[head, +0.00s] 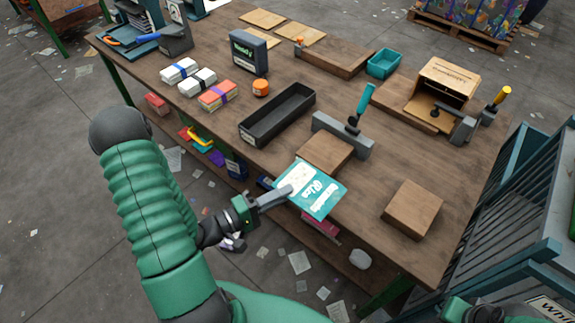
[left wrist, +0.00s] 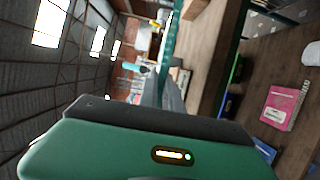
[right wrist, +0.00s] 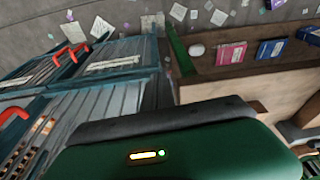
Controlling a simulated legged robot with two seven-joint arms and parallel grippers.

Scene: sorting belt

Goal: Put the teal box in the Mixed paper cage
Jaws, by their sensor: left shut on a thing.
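The teal box (head: 325,201), with white lettering that seems to include "Rice", is held tilted over the front edge of the workbench. My left gripper (head: 283,194) is shut on its left side. Blue-grey cages stand at the right; the nearest cage (head: 530,268) has a sign (head: 550,309) starting "Whi". More cages show in the right wrist view (right wrist: 95,100), with labels too small to read, so I cannot tell which is Mixed paper. My right gripper shows only as a green part at the lower right of the head view, its fingers hidden.
The workbench (head: 390,165) holds a black tray (head: 278,115), a clamp with a teal handle (head: 362,103), a cardboard box (head: 412,208), an open wooden box (head: 447,82) and wrapped bundles (head: 198,82). Papers litter the floor. A lower shelf holds several items.

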